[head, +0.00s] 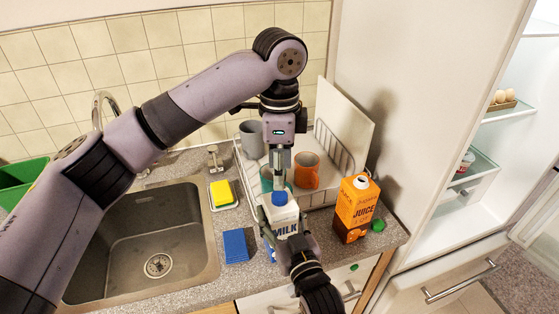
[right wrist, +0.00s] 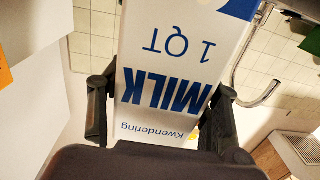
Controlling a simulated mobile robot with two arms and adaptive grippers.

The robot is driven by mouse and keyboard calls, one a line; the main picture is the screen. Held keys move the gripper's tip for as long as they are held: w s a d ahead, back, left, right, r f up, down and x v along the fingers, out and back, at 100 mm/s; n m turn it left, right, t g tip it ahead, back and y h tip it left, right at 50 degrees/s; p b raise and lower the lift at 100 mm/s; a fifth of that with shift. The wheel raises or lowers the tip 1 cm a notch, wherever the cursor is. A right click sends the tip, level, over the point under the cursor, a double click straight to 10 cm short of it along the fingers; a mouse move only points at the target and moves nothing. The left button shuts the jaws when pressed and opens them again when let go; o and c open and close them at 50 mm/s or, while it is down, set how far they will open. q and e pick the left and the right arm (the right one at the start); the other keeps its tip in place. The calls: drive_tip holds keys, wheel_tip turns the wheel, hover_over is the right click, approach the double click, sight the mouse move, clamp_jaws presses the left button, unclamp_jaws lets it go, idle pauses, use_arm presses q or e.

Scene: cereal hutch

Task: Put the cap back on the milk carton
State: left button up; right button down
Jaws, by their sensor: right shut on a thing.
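The white milk carton (head: 284,219) stands upright near the counter's front edge. My right gripper (head: 292,247) is shut on its sides. In the right wrist view the fingers (right wrist: 160,105) press both sides of the carton (right wrist: 165,60), its lettering upside down. A blue cap (head: 279,198) shows at the carton top, directly under my left gripper (head: 280,186). The left fingertips reach down to the cap and appear to touch it. They are seen edge-on, so I cannot tell whether they grip it or whether the cap is seated on the spout.
An orange juice carton (head: 355,207) without a cap and a green cap (head: 377,225) stand close on the right. A dish rack (head: 325,135) with an orange mug (head: 306,171) and grey mug (head: 251,138) is behind. A sink (head: 130,265), yellow sponge (head: 221,192) and blue sponge (head: 236,246) lie left.

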sight(280, 195)
use_arm(q)
drive_tip(key=n, duration=0.6)
drive_tip(key=shift+r, duration=0.2)
drive_tip(key=n, duration=0.4)
drive_tip(key=shift+r, duration=0.15)
drive_tip(key=n, duration=0.6)
drive_tip(key=shift+r, duration=0.15)
drive_tip(key=n, duration=0.6)
drive_tip(key=shift+r, duration=0.2)
drive_tip(key=shift+f, duration=0.1)
drive_tip(key=shift+f, duration=3.95)
clamp_jaws()
